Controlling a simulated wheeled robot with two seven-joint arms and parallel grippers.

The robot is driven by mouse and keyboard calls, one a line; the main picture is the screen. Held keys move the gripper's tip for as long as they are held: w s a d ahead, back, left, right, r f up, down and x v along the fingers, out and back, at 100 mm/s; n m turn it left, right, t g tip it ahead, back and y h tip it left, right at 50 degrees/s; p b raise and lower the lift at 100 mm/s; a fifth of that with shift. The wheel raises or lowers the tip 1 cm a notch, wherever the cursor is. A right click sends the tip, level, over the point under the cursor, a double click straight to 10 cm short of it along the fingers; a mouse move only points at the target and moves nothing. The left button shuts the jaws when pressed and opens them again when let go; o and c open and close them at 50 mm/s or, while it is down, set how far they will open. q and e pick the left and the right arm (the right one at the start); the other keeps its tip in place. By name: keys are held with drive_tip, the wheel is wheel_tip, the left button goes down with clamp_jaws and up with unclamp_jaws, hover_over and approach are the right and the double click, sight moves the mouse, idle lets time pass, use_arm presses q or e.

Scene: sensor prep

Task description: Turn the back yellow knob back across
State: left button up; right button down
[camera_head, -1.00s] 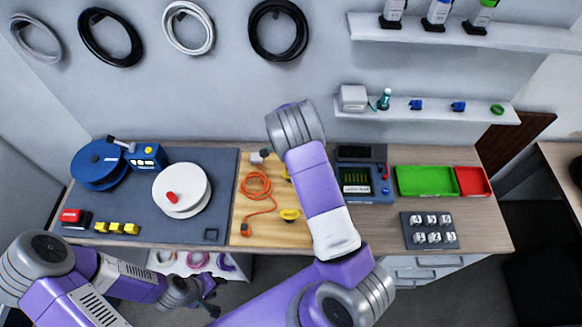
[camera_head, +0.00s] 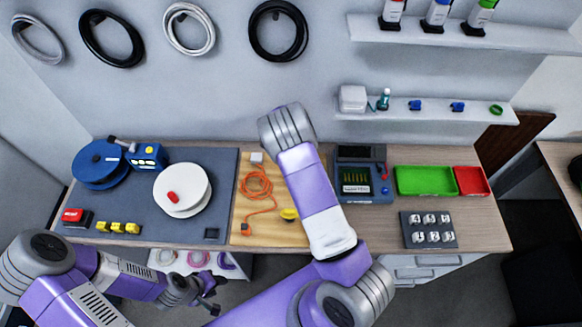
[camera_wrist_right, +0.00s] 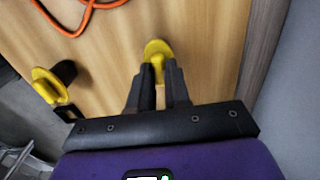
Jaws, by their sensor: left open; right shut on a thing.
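The back yellow knob (camera_wrist_right: 158,50) sits on the wooden board (camera_wrist_right: 205,50), between the closed fingers of my right gripper (camera_wrist_right: 159,80) in the right wrist view. The fingers hide part of it. In the head view my right arm hides this knob and the right gripper. The front yellow knob (camera_head: 289,214) stands near the board's front edge, left of my right arm; it also shows at the left of the wrist view (camera_wrist_right: 48,86), on a dark post, apart from the gripper. My left gripper (camera_head: 209,296) is open and empty, low in front of the bench.
An orange cable (camera_head: 258,186) lies on the board, left of the knobs. A grey mat with a white reel (camera_head: 182,189) is further left. A tester box (camera_head: 362,178), a green tray (camera_head: 426,181) and a red tray (camera_head: 472,181) are right of my right arm.

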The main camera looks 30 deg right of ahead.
drive_tip(key=c, duration=1.1)
unclamp_jaws()
wheel_tip(320, 180, up, 8)
drive_tip(key=shift+f, duration=0.2)
